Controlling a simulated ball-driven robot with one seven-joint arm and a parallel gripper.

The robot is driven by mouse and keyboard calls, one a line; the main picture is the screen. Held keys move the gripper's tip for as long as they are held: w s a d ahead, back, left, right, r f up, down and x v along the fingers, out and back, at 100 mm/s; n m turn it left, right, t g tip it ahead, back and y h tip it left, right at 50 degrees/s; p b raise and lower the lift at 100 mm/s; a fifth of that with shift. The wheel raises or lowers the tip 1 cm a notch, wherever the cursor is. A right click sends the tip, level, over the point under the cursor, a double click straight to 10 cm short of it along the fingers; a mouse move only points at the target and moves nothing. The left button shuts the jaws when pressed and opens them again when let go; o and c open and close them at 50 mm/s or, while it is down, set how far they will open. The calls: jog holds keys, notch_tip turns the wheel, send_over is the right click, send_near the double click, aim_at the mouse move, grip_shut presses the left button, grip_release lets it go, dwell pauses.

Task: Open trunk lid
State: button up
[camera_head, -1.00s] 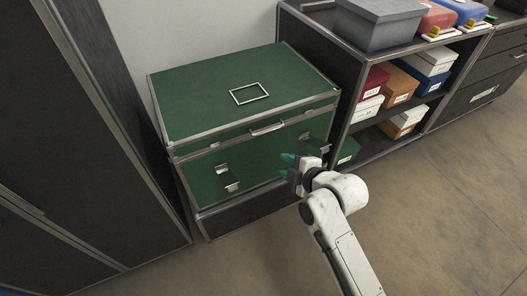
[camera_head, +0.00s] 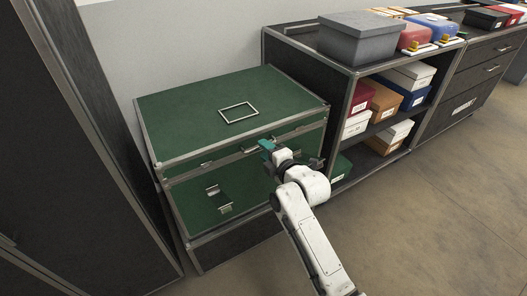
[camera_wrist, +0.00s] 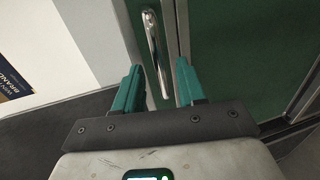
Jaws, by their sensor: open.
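The green trunk (camera_head: 190,120) with metal edging stands against the wall in the head view, its lid down. A metal handle (camera_head: 258,145) sits on the front edge of the lid. It also shows in the wrist view as a chrome bar (camera_wrist: 155,45). My gripper (camera_head: 272,150) is at the trunk's front, close to the handle and partly covering its right part. In the wrist view, the teal fingers of my gripper (camera_wrist: 160,85) are apart, with the handle's end near the gap between them. Nothing is held. Two metal latches (camera_head: 218,198) show on the lower front; the right side is hidden by my arm.
A dark cabinet (camera_head: 90,130) stands close on the left. An open shelf (camera_head: 345,95) with several boxes stands right of the trunk, with a grey box (camera_head: 357,38) on top. The floor (camera_head: 420,210) at the right front is clear.

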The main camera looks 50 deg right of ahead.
jog(key=shift+x, duration=0.85)
grip_shut()
